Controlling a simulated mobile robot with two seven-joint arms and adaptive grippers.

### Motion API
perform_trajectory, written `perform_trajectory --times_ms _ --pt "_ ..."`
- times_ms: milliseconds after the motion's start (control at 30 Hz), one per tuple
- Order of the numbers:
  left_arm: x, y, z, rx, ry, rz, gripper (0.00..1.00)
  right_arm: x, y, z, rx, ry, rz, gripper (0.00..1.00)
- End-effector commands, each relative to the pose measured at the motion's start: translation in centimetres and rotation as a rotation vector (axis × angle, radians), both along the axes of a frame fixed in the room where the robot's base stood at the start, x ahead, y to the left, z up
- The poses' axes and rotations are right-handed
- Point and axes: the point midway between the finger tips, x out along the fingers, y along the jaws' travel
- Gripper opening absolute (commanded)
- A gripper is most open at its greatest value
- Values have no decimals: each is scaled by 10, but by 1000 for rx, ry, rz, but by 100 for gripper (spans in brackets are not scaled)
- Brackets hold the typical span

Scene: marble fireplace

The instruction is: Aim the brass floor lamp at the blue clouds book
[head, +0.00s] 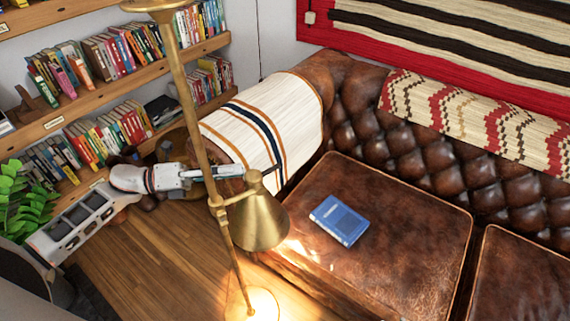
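The brass floor lamp (188,95) stands in front of the sofa's left end, its slanting pole crossing the picture in front of my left arm. Its cone shade (259,222) hangs mouth down, and bright light falls on its round base (257,304) and the floor. The blue clouds book (339,220) lies flat on the left seat cushion, right of the shade. My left gripper (240,172) reaches in from the left to the lamp, at the height of the shade's joint. Pole and joint partly hide its fingers; I cannot tell whether they touch the lamp. My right gripper is out of view.
The brown leather sofa (400,265) fills the right, with a striped throw (245,130) over its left arm. Bookshelves (90,92) and a green plant (27,200) stand at the left. Wooden floor (145,260) shows between plant and lamp.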

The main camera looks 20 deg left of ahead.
Motion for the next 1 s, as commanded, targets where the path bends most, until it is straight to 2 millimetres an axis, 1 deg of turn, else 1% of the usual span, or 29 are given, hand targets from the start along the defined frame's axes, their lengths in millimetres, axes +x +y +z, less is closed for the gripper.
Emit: perform_trajectory --times_ms 167,400,600,800,1000 --pt "10 -22 4 -4 -4 -1 26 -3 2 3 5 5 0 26" --pt "30 -64 4 -5 -2 -1 26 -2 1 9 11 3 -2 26" --pt "42 -91 2 -4 0 0 26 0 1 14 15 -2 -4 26" --pt "48 -104 1 -2 0 0 26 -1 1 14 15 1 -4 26" --pt "49 -106 0 -2 1 -1 26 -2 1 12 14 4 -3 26"
